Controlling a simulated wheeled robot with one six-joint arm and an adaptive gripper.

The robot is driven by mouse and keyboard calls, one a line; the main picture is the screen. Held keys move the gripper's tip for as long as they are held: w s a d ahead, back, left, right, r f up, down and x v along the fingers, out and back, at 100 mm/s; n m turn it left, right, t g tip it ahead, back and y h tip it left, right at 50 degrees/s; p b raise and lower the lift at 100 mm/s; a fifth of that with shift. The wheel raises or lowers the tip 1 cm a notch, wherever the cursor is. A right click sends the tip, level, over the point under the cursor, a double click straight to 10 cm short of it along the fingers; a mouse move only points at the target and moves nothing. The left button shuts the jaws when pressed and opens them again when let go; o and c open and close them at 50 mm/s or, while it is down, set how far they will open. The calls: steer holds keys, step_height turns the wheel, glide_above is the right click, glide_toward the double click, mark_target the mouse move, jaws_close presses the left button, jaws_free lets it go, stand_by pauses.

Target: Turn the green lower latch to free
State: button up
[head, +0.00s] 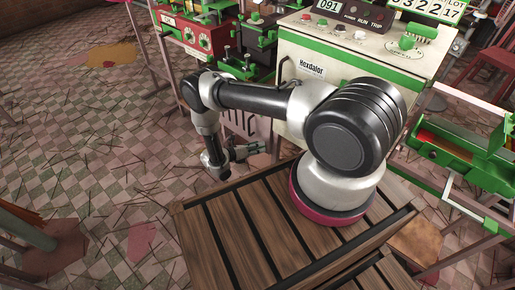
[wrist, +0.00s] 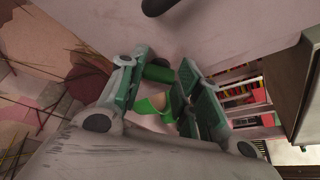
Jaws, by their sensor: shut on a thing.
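My gripper (head: 243,153) reaches down beyond the wooden platform, in front of the lower part of the pale machine (head: 330,62) labelled Hexdalor. In the wrist view my gripper (wrist: 163,70) has its two fingers on either side of a short dark green cylindrical piece, which looks like the green lower latch (wrist: 158,73). The fingers are shut on it. A brighter green part (wrist: 152,108) shows between the fingers, closer to the camera. In the head view the latch cannot be made out at the gripper, and its turn angle cannot be told.
The slatted wooden platform (head: 215,241) lies in front. A red and green machine (head: 194,37) stands at the back left, and a green-framed unit (head: 458,150) at the right. The tiled floor (head: 110,180) at the left is open, with thin sticks scattered on it.

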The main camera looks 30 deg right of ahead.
steer(key=shift+w+a+f+n+g+h, duration=0.15)
steer(key=shift+n+g+h, duration=0.25)
steer(key=shift+n, duration=0.6)
steer(key=shift+w+d+f+n+g+h, duration=0.1)
steer(key=shift+n+g+h, duration=0.25)
steer(key=shift+n, duration=0.65)
steer(key=shift+w+a+f+n+g+h, duration=0.2)
steer(key=shift+n+h, duration=0.35)
steer(key=shift+n, duration=0.45)
steer(key=shift+s+d, duration=0.1)
steer(key=o, duration=1)
steer(key=a, duration=0.8)
steer(key=a+r, duration=0.1)
steer(key=a, duration=0.3)
steer(key=shift+r, duration=0.1)
